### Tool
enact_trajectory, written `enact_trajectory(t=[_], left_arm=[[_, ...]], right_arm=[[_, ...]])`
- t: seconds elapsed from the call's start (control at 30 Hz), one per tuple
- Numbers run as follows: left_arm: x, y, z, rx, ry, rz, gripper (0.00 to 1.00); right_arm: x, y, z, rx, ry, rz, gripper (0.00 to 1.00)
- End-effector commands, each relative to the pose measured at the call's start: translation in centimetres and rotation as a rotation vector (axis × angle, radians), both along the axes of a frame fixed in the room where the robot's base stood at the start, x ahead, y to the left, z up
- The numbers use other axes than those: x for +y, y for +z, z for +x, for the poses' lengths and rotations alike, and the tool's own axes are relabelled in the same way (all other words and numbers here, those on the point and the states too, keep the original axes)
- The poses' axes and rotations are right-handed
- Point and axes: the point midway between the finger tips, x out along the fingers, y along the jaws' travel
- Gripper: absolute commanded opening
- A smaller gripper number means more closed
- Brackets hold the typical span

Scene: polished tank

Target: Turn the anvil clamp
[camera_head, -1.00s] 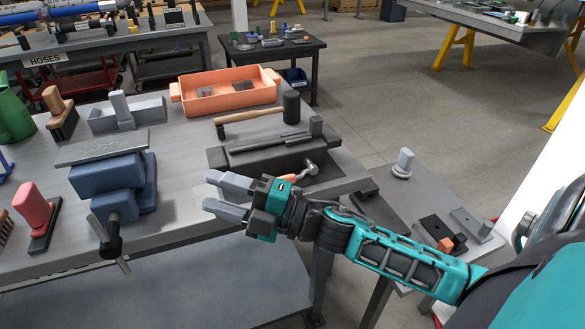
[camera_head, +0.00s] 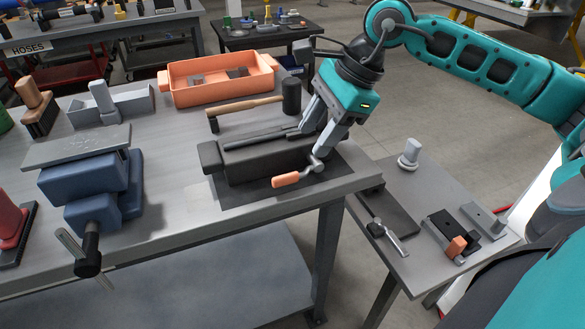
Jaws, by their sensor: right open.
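The anvil clamp is a long dark block (camera_head: 245,163) lying on a dark mat at the right end of the workbench. A crank with an orange grip (camera_head: 286,180) and a metal elbow projects from its near right side. My right gripper (camera_head: 314,140) points down over the block's right end. Its two grey fingers are apart, one tip by the block's top bar and the other close to the crank's metal elbow. I cannot tell whether either touches. The fingers hide part of the block's right end. My left gripper is not in view.
A wooden-handled mallet (camera_head: 250,105) lies behind the block, and an orange tray (camera_head: 222,90) stands behind that. A blue vise (camera_head: 90,180) stands to the left. A lower side table (camera_head: 430,195) with small parts is at the right. The bench between vise and block is clear.

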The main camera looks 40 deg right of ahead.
Motion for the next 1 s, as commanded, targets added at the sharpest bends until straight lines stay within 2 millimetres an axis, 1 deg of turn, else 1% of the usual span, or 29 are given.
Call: enact_trajectory(t=[0.03, 0.2, 0.3, 0.43, 0.6, 0.9, 1.0], left_arm=[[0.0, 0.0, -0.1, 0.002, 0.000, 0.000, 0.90], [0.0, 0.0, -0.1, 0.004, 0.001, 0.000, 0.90], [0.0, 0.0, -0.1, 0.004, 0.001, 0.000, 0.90], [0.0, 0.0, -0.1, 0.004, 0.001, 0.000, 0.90], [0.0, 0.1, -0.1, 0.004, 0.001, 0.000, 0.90], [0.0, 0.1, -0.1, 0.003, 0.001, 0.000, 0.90], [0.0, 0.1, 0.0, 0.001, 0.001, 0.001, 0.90]], right_arm=[[0.5, -1.1, 0.2, 0.004, 0.002, 0.004, 0.48], [1.7, -4.4, 1.2, 0.004, 0.001, 0.007, 0.48], [2.4, -6.1, 1.8, 0.004, 0.001, 0.007, 0.48], [2.9, -7.8, 2.3, 0.004, 0.000, 0.006, 0.48], [3.3, -8.9, 2.6, 0.002, -0.001, 0.005, 0.48], [3.4, -9.1, 2.7, 0.001, -0.001, 0.004, 0.48], [3.4, -9.1, 2.7, 0.001, -0.002, 0.005, 0.40]])
